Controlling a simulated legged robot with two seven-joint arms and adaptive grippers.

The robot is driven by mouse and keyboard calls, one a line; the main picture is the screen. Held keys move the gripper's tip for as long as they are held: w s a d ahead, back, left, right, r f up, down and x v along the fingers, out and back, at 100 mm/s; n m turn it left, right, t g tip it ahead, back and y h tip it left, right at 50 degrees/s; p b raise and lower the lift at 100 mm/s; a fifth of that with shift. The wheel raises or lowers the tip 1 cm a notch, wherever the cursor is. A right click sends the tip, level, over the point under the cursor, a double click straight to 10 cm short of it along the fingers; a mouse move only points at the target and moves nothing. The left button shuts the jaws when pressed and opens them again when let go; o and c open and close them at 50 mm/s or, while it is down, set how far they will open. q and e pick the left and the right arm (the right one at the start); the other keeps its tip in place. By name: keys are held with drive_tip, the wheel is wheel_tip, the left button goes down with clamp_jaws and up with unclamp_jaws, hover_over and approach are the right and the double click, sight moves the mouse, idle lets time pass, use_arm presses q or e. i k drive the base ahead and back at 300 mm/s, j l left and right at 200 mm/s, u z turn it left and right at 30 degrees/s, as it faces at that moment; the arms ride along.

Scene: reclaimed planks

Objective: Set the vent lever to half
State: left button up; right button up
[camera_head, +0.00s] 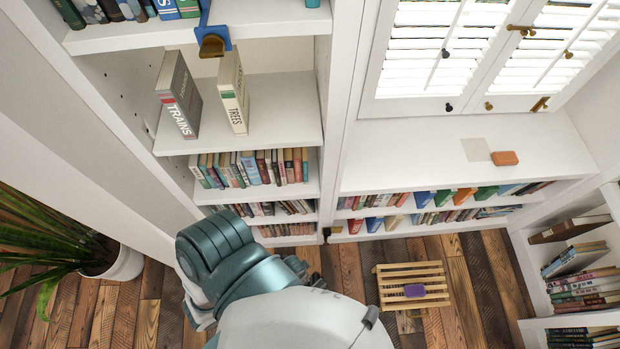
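A blue bracket (205,18) with a brown-bronze knob or handle (212,46) hangs at the front edge of the upper bookshelf, at the top of the view. It may be the vent lever, but I cannot be sure. No scale or half mark can be made out on it. The white louvred shutters (440,50) at the upper right carry small bronze and dark knobs and latches. Neither of my grippers can be seen; only a teal and white part of my own body shows at the bottom centre.
A TRAINS book (180,95) and a TREES book (233,92) stand on the shelf below the bracket. An orange block (504,158) lies on the white window ledge (400,150). A slatted wooden stool (412,271) bears a purple block (414,290). A potted plant (125,264) stands left.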

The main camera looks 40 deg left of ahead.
sight(327, 231)
drive_tip(key=k+u, duration=0.2)
drive_tip(key=k, duration=0.2)
drive_tip(key=k+j+u, duration=0.2)
drive_tip(key=k, duration=0.2)
drive_tip(key=k+j+u, duration=0.25)
drive_tip(key=k, duration=0.15)
